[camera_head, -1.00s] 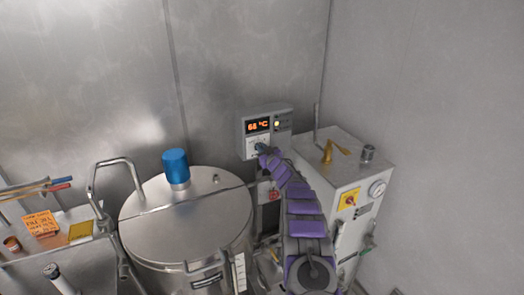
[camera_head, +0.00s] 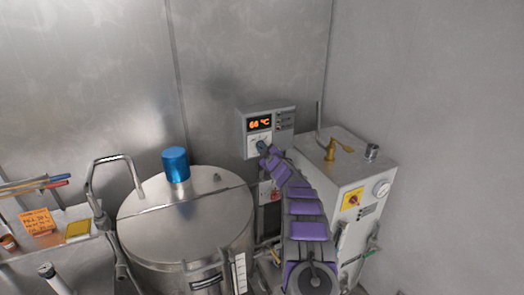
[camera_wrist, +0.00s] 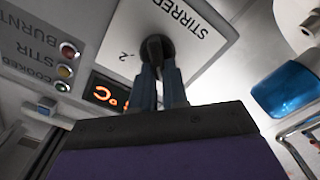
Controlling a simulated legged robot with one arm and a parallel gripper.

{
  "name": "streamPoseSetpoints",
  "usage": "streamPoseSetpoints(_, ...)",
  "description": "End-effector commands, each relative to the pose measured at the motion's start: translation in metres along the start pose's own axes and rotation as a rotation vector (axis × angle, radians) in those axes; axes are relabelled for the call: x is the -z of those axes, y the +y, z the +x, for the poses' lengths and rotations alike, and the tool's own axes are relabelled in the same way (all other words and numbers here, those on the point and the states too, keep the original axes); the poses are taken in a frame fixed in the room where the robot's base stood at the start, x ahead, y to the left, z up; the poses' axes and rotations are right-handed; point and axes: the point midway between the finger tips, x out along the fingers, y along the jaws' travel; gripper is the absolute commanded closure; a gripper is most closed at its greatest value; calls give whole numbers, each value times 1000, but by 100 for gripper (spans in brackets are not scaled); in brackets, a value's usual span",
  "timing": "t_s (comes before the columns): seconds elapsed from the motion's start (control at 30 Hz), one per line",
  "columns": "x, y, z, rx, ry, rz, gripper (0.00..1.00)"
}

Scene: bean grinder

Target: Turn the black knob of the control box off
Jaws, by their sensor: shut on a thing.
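The grey control box (camera_head: 285,140) hangs on the back wall, with an orange-lit temperature display (camera_head: 259,124). In the wrist view its white panel reads "STIRRED" upside down, and the round black knob (camera_wrist: 155,45) sits on that panel. My gripper (camera_head: 262,147) reaches up to the box front from below. In the wrist view my gripper (camera_wrist: 159,68) has both fingers closed on the black knob. The fingers cover part of the knob. In the head view my gripper hides the knob.
Small indicator lamps (camera_wrist: 65,70) sit beside the display. A steel vessel (camera_head: 185,222) with a blue cap (camera_head: 175,164) stands left of my arm. A white cabinet (camera_head: 340,170) with a yellow handle and gauge stands at right. A shelf with tools is far left.

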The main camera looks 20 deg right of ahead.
Motion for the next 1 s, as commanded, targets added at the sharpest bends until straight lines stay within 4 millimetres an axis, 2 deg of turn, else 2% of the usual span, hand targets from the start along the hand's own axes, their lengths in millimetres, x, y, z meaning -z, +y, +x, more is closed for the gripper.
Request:
streamPoseSetpoints(0.47,-2,-2,0,3,-4,-16,100)
streamPoseSetpoints(0.5,-2,-2,0,3,-4,-16,83)
streamPoseSetpoints(0.73,-1,-2,0,2,-2,-15,61)
streamPoseSetpoints(1.0,-1,-1,0,2,-2,-15,61)
